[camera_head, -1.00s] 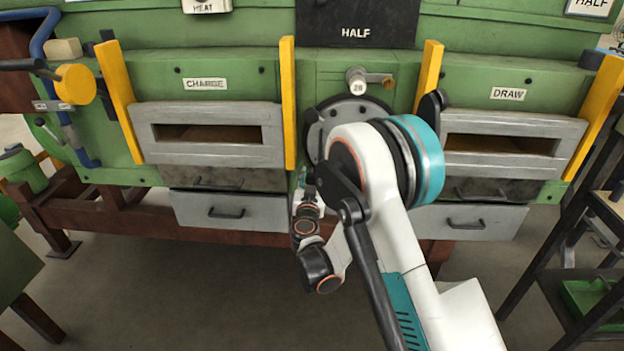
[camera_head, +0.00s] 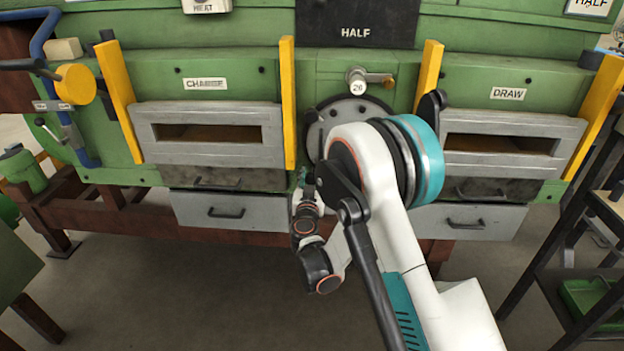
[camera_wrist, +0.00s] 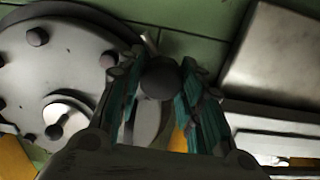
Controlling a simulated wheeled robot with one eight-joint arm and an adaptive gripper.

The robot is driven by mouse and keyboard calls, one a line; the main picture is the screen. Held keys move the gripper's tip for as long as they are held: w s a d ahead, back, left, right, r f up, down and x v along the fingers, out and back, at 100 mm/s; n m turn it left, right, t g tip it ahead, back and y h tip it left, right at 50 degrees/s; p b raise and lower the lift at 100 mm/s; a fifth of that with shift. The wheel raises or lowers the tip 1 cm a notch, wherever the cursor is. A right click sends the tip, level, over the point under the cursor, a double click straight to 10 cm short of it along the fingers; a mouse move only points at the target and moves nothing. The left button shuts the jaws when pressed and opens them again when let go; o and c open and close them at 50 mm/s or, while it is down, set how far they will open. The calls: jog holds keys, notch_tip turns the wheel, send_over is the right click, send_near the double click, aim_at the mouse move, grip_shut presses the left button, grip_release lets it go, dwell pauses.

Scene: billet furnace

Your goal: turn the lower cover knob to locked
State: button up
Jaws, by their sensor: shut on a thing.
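The round grey cover (camera_head: 322,122) is on the green furnace front in the head view, mostly behind my arm. In the wrist view the cover (camera_wrist: 55,75) fills the left side, with bolts around its rim and a small pale hub with a dark pin. A dark round knob (camera_wrist: 160,80) sits beside the cover's edge, between my fingers. My gripper (camera_wrist: 160,88) is shut on this knob, with a teal-lined finger on each side. In the head view the gripper is small, just below the cover, and the knob cannot be made out. I cannot read any locked mark.
The CHARGE door (camera_head: 210,155) is left of the cover and the DRAW door (camera_head: 520,125) is right. Grey drawers (camera_head: 232,222) hang below them. A small valve (camera_head: 356,80) is above the cover. A dark rack (camera_head: 590,225) stands at the right; the floor in front is clear.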

jog(key=shift+a+n, duration=0.1)
jog(key=shift+n, duration=0.3)
jog(key=n, duration=0.8)
jog(key=shift+a+f, duration=0.1)
jog(key=n, duration=0.4)
jog(key=shift+n, duration=0.4)
jog(key=shift+f+n, duration=0.15)
jog(key=shift+n, duration=2.35)
jog(key=o, duration=1)
jog(key=shift+o, duration=0.2)
